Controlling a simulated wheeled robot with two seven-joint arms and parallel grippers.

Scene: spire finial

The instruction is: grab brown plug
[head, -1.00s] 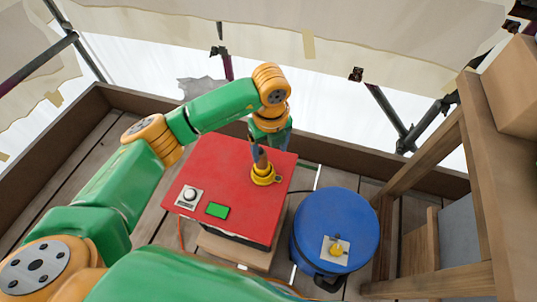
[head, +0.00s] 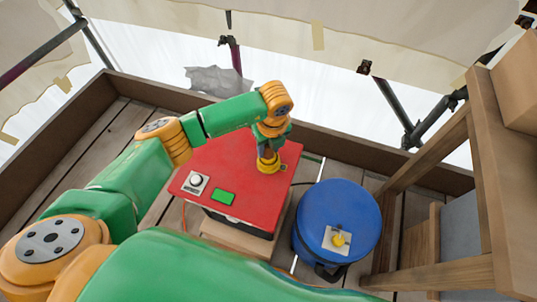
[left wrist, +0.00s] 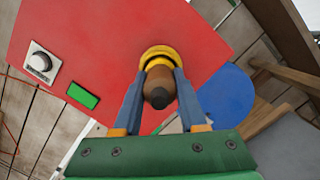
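The brown plug (left wrist: 160,83) stands upright in a yellow ring-shaped base (left wrist: 162,54) on the red box top (left wrist: 100,25). In the head view the yellow base (head: 268,165) shows below my left gripper (head: 269,150), and the gripper mostly hides the plug. My left gripper (left wrist: 161,85) points down, with its two blue fingers on either side of the plug. The fingers lie very close to the plug's sides; whether they press on it cannot be told. My right gripper is not in view.
The red box carries a white plate with a knob (head: 196,183) and a green panel (head: 223,197). A blue round drum (head: 338,205) with a small yellow fitting (head: 338,239) stands to the right. A wooden frame (head: 490,200) bounds the right side.

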